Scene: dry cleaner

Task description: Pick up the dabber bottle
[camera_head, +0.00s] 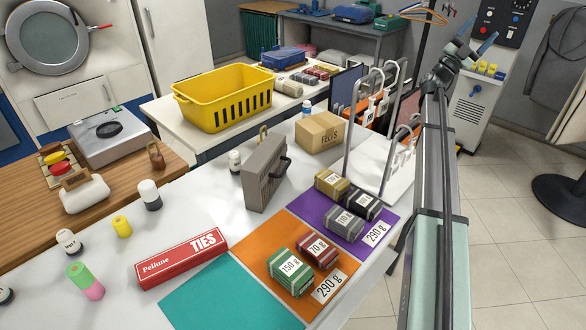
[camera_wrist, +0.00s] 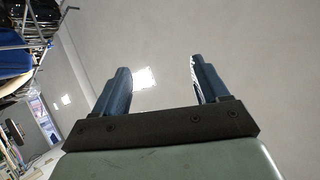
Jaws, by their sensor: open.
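Several small bottles stand on the white table (camera_head: 205,215); I cannot tell for sure which is the dabber bottle. A white-capped bottle with a dark base (camera_head: 149,194), a white labelled bottle (camera_head: 69,242) and a white-and-dark bottle (camera_head: 235,161) stand farther back. My gripper (camera_head: 477,36) is raised at the upper right, far from all of them. In the wrist view my gripper (camera_wrist: 158,75) is open, with nothing between its fingers, facing a bare pale surface.
A red ties box (camera_head: 181,258), a yellow cylinder (camera_head: 122,226) and a grey case (camera_head: 265,173) stand among the bottles. Labelled weight blocks (camera_head: 291,269) lie on orange and purple mats. A metal rack (camera_head: 378,130) and a yellow basket (camera_head: 222,96) stand farther back.

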